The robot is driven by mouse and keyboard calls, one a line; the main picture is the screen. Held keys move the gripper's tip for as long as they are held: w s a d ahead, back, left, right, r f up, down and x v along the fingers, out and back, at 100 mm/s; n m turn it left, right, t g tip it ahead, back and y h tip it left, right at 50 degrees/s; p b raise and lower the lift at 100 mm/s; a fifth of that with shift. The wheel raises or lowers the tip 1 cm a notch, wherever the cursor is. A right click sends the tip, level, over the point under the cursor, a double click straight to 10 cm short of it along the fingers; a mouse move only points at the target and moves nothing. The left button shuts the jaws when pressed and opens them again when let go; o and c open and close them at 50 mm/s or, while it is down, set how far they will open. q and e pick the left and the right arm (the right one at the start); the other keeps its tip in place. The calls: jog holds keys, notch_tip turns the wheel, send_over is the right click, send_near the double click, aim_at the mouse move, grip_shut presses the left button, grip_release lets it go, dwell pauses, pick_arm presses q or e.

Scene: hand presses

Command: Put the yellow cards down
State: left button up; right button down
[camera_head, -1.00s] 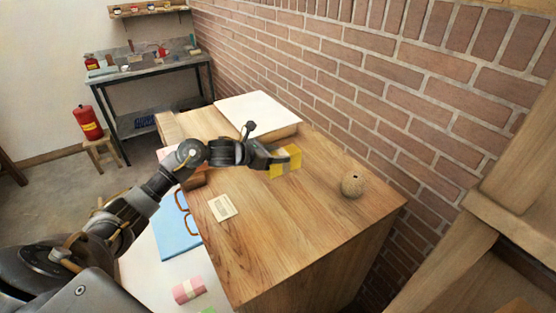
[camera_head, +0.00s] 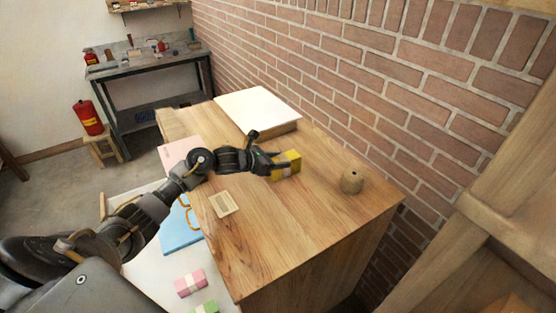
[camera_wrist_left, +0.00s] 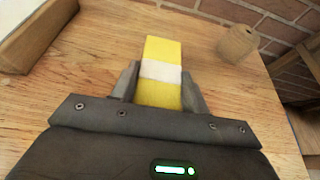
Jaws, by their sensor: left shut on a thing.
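The yellow cards (camera_head: 287,164) are a yellow bundle with a pale band around the middle. My left gripper (camera_head: 270,166) is shut on them above the wooden cabinet top (camera_head: 270,220). In the left wrist view the cards (camera_wrist_left: 162,52) stick out between the two fingers of my left gripper (camera_wrist_left: 158,88), with the pale band near the fingertips. The cards look close to the wood; I cannot tell whether they touch it. My right gripper is not in view.
A white-topped block (camera_head: 257,108) lies behind, against the brick wall. A small cream card (camera_head: 223,204) lies in front. Pink (camera_head: 190,283) and green (camera_head: 205,307) bundles lie lower, on a white surface. Wood between is clear.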

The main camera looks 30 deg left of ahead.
pick_arm(q)
jog(key=o, duration=1.2)
jog(key=shift+r, duration=0.15)
jog(key=shift+r+p, duration=0.25)
jog(key=shift+p, duration=0.3)
jog(key=b+v, duration=0.3)
jog(key=v, duration=0.9)
jog(key=shift+f+b, duration=0.25)
jog(key=shift+b, duration=0.05)
